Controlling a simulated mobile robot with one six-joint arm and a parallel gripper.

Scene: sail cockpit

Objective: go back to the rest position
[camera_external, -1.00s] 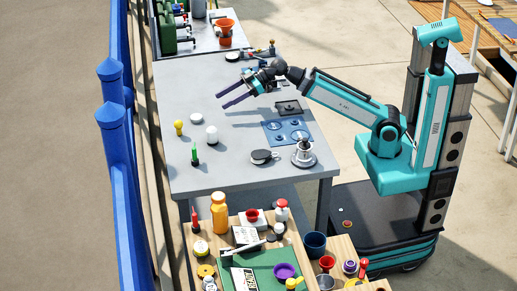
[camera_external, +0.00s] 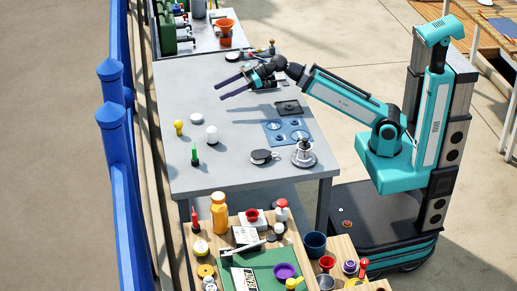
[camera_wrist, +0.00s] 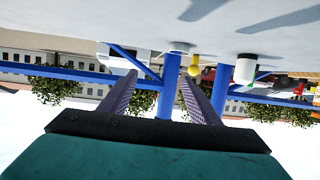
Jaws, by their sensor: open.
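My gripper (camera_external: 224,90) is open and empty. It is held above the far part of the grey table (camera_external: 180,160), with its fingers pointing left. In the wrist view my gripper (camera_wrist: 160,90) shows two dark ribbed fingers wide apart with nothing between them. The arm reaches left from its teal column, bent at the elbow.
The table holds a white cylinder (camera_external: 212,135), a yellow knob (camera_external: 179,127), a green pointed item (camera_external: 195,156), a blue plate (camera_external: 288,132), a black round case (camera_external: 262,156) and a silver winch (camera_external: 304,153). A blue railing (camera_external: 117,150) runs along the left. A cluttered wooden bench (camera_external: 222,262) stands in front.

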